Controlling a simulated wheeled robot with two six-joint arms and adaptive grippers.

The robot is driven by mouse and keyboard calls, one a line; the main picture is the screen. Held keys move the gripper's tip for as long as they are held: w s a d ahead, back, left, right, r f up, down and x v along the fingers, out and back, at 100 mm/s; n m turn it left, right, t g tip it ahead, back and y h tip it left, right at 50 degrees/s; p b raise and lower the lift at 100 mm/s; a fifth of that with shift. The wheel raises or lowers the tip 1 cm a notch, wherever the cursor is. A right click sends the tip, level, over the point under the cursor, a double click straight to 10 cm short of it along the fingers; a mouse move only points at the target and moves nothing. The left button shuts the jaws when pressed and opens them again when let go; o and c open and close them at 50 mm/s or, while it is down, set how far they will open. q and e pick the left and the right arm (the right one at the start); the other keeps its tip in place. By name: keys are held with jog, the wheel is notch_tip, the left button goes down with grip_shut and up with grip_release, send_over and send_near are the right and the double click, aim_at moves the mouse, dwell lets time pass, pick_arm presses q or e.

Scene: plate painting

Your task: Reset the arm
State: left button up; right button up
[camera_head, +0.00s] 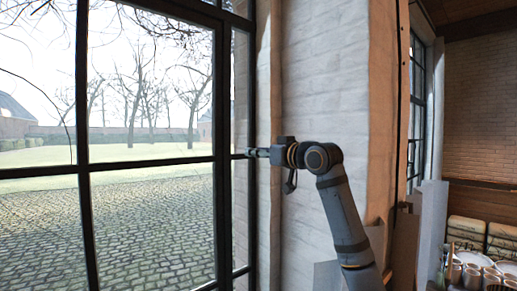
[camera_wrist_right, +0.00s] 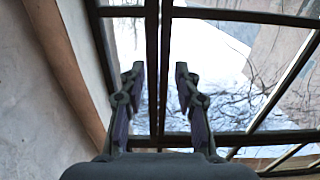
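My right arm rises from the bottom right in the head view. Its gripper (camera_head: 252,152) points left, in front of the dark window frame. In the right wrist view the two fingers of this gripper (camera_wrist_right: 160,72) stand apart with nothing held between them; a dark window bar shows behind the gap. My left gripper is in neither view.
A large window with dark bars (camera_head: 125,164) fills the left of the head view. A white brick wall (camera_head: 325,85) stands behind my right arm. Several pale cups or pots (camera_head: 472,275) stand at the bottom right.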

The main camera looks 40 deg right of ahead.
jog(key=shift+d+r, duration=0.1)
jog(key=shift+r, duration=0.9)
